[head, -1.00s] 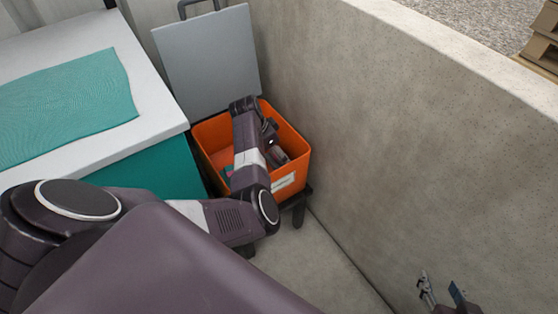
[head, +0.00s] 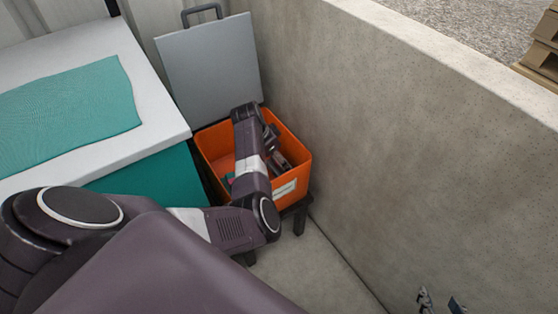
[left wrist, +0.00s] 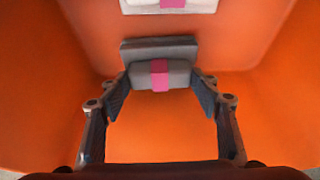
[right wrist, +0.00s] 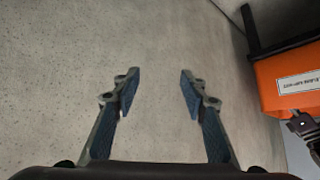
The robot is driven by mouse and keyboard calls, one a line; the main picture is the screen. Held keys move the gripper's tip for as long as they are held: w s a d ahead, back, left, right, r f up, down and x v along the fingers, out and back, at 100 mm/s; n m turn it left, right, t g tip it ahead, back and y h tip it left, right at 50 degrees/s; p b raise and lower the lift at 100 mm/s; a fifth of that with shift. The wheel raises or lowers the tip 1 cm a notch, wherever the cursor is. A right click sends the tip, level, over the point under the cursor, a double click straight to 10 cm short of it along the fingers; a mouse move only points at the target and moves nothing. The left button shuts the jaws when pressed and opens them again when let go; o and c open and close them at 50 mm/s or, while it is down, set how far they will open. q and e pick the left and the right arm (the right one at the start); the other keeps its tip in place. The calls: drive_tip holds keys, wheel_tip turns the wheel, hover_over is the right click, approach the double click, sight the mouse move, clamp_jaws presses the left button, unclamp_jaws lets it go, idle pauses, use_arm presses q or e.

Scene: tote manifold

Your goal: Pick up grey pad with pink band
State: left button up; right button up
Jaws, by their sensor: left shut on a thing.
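The grey pad with pink band (left wrist: 173,75) is in the left wrist view, inside the orange tote (head: 301,160). My left gripper (left wrist: 161,90) is shut on the pad, with one finger against each end. A darker grey block (left wrist: 140,45) lies right behind it. A white piece with a pink band (left wrist: 140,5) shows at the top edge of that view. In the head view my left arm reaches down into the tote and I cannot make out the pad there. My right gripper (right wrist: 156,90) is open and empty, near the concrete wall; its tips also show in the head view (head: 440,302).
A grey lid panel (head: 210,70) stands upright behind the tote. A white-topped table with a teal mat (head: 75,100) is at the left. A concrete wall (head: 420,150) runs close along the right. A small teal thing (head: 230,178) lies in the tote.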

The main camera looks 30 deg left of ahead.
use_arm(q)
wheel_tip(320, 180, up, 6)
drive_tip(key=shift+f+p, duration=0.25)
drive_tip(key=shift+p, duration=0.8)
use_arm(e)
drive_tip(key=s+d+f+g+h+p, duration=0.1)
drive_tip(key=s+d+g, duration=0.15)
drive_tip(key=s, duration=0.25)
drive_tip(key=s+d+f+g+p, duration=0.1)
drive_tip(key=s+g, duration=0.2)
drive_tip(key=s, duration=0.3)
use_arm(q)
wheel_tip(320, 180, up, 14)
drive_tip(key=p, duration=0.2)
use_arm(e)
drive_tip(key=s+x, duration=0.1)
drive_tip(key=x, duration=0.7)
drive_tip(key=shift+w+f, duration=0.15)
drive_tip(key=shift+f, duration=0.35)
